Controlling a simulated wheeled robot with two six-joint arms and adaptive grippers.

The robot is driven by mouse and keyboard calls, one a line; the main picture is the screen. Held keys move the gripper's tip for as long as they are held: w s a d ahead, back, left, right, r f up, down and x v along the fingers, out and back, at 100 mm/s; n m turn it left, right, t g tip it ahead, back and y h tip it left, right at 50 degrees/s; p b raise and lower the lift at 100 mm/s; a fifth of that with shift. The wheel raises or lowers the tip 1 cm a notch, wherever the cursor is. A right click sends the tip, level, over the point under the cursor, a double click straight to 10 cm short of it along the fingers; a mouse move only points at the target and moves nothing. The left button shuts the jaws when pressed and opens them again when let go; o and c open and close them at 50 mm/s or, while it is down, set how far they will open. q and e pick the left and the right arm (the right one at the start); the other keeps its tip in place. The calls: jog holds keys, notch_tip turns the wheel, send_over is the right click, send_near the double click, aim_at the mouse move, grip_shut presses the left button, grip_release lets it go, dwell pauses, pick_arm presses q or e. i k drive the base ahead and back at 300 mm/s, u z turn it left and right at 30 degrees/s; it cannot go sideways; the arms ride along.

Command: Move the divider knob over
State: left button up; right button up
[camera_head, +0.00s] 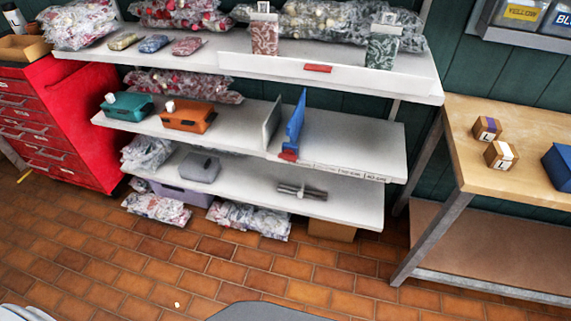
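On the middle shelf (345,150) a blue upright divider (296,122) stands right of centre, with a small red piece (288,155) at its front foot by the shelf edge. The red piece may be its knob; it is too small to be sure. A pale grey upright plate (271,122) stands just left of the blue divider, with a narrow gap between them. Another red piece (318,68) sits on the white front lip of the top shelf. Neither of my grippers is in view.
A teal case (130,107) and an orange case (188,117) stand left on the middle shelf; its right part is bare. The lower shelf holds a grey case (199,168) and a grey bar (302,191). A wooden table (535,125) stands right, a red cabinet (70,130) left.

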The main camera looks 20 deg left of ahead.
aim_at(287, 155)
jog(key=k, duration=1.25)
jog(key=u, duration=0.65)
jog(key=i, duration=0.6)
jog(key=u, duration=1.1)
jog(key=i, duration=1.05)
jog(key=z, duration=0.55)
jog(key=i, duration=0.65)
jog(key=z, duration=0.55)
